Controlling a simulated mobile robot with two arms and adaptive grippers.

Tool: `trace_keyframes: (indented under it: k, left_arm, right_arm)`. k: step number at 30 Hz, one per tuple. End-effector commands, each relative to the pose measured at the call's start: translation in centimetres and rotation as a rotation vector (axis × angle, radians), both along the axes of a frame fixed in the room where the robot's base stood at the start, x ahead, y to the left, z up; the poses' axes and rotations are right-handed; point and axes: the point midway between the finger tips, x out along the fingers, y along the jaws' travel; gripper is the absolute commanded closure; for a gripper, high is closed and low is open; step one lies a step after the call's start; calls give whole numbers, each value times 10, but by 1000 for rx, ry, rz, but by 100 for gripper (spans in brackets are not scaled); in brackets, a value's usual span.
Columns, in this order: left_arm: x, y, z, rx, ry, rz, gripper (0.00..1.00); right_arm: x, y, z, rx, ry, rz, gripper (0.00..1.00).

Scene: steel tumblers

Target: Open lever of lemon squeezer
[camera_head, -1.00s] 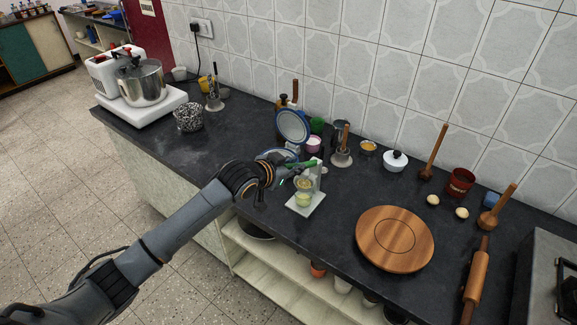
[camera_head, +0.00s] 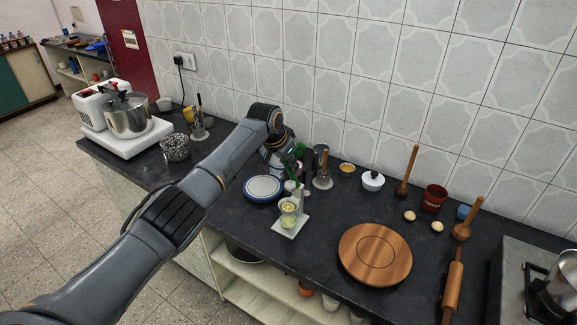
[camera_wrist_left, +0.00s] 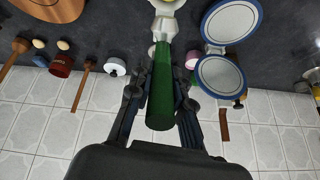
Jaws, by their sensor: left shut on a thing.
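The lemon squeezer (camera_head: 289,212) stands on a small white base (camera_head: 290,227) on the dark counter, with a pale yellow-green cup below its head. Its lever has a green handle (camera_wrist_left: 161,75), which rises steeply from the squeezer toward the wall in the head view. My left gripper (camera_head: 291,166) is above and behind the squeezer, shut on the green handle. In the left wrist view, the gripper fingers (camera_wrist_left: 161,97) lie on both sides of the handle. My arm hides part of the gripper in the head view. My right gripper is not in view.
A round wooden board (camera_head: 375,254) lies front right. The counter between the squeezer and board is clear.

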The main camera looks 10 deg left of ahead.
Motion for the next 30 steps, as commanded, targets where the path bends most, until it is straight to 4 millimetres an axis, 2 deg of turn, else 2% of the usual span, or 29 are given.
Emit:
trace_keyframes:
  k: [20, 21, 24, 30]
  left_arm:
    - [1, -1, 2, 13, 36, -1, 100]
    - [1, -1, 2, 13, 36, -1, 78]
    - [1, -1, 2, 13, 36, -1, 58]
    - [1, 0, 2, 14, 36, 0, 57]
  right_arm:
    - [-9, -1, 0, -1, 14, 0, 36]
    - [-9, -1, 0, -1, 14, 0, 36]
    - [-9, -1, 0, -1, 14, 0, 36]
    - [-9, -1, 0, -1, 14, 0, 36]
